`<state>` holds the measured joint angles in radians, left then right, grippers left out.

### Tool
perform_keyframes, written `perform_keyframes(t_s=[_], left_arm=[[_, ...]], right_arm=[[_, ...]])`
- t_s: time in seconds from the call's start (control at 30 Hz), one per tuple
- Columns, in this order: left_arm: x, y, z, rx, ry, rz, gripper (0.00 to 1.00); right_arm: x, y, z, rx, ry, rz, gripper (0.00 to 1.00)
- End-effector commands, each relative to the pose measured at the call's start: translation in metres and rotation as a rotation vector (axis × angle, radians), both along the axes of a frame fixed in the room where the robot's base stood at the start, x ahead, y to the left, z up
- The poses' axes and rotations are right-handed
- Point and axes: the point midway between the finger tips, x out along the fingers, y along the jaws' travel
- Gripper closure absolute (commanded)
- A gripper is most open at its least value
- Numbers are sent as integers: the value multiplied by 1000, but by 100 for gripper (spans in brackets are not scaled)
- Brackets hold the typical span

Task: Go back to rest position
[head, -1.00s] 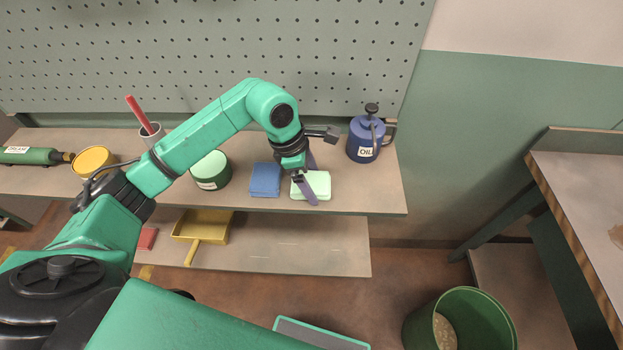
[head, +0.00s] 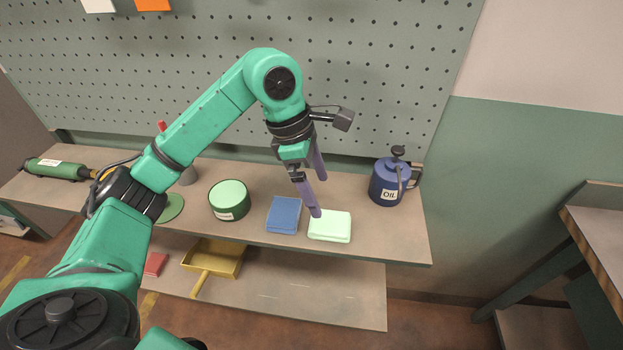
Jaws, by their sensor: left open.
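My left gripper (head: 318,193) is open and empty, with its two purple fingers pointing down above the shelf. My left arm reaches in from the left, bent high in front of the pegboard. My right gripper is not in view.
A yellow dustpan (head: 214,258) is on the lower shelf. The pegboard (head: 395,75) rises behind.

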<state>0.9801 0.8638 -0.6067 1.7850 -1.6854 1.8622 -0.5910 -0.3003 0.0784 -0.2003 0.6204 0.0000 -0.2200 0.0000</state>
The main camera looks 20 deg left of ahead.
Motion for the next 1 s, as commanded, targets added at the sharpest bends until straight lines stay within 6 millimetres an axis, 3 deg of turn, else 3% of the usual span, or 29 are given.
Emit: perform_keyframes(t_s=[0.1, 0.2, 0.67, 0.77, 1.0], left_arm=[[-1, 7, 24, -2, -4, 1, 0], [-2, 10, 34, -1, -2, 1, 0], [-2, 11, 38, -2, 0, 0, 0], [-2, 11, 50, -2, -1, 0, 0], [-2, 11, 102, -2, -1, 0, 0]], right_arm=[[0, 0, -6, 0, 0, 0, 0], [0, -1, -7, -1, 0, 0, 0], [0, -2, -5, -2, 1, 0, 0], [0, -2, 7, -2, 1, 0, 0], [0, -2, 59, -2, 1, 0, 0]])
